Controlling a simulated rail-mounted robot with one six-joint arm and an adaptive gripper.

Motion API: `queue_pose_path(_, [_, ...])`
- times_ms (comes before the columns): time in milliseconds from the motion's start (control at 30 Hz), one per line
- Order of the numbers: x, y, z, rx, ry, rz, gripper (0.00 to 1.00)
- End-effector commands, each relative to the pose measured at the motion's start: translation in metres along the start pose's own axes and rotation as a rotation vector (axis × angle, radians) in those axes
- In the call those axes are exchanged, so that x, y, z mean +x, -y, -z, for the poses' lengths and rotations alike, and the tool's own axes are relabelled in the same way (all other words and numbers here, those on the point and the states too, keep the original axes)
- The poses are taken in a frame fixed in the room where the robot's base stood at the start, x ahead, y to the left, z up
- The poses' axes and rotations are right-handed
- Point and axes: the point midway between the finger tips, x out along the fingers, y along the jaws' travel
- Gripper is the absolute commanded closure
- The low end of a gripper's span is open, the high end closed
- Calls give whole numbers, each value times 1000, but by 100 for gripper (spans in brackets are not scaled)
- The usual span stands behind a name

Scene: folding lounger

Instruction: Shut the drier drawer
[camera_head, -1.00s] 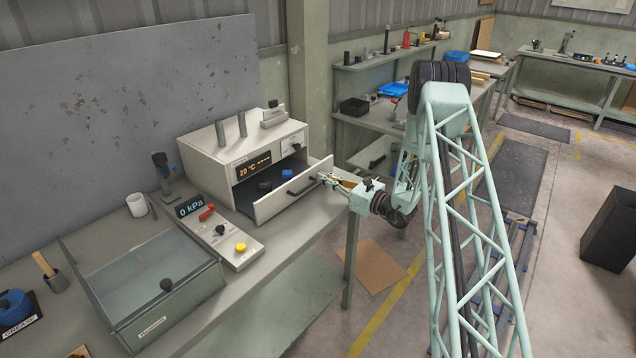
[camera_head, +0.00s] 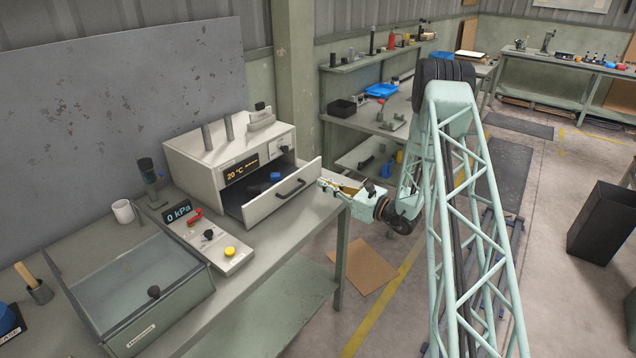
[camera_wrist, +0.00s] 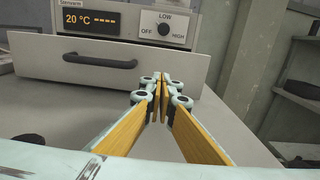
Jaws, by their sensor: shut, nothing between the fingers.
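The drier (camera_head: 228,150) is a cream box on the bench with a "20 °C" display. Its drawer (camera_head: 270,205) is pulled out, with a dark handle (camera_head: 291,188) on the front; dark and blue items (camera_head: 268,183) lie inside. In the wrist view the drawer front (camera_wrist: 50,62) spans the upper left, with its handle (camera_wrist: 100,61) left of my fingers. My gripper (camera_head: 325,183) is shut and empty, close to the right end of the drawer front. Its fingertips (camera_wrist: 160,82) meet in front of the drawer's right part; I cannot tell whether they touch it.
A control panel (camera_head: 205,238) with a "0 kPa" display and a glass-lidded box (camera_head: 135,290) stand left of the drawer. A white mug (camera_head: 123,211) is behind them. Bare bench lies beneath and in front of the drawer. Shelves (camera_head: 365,115) stand to the right.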

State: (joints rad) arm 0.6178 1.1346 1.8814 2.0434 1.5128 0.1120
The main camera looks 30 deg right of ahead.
Motion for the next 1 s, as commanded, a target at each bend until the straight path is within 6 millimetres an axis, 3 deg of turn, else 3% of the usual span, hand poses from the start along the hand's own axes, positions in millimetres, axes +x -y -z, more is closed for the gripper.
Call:
queue_pose_path(500, [-68, 1, -2, 1, 1, 2, 100])
queue_pose_path(733, [-84, 1, -1, 0, 1, 1, 100])
queue_pose_path(1000, [-88, 0, -1, 0, 1, 0, 100])
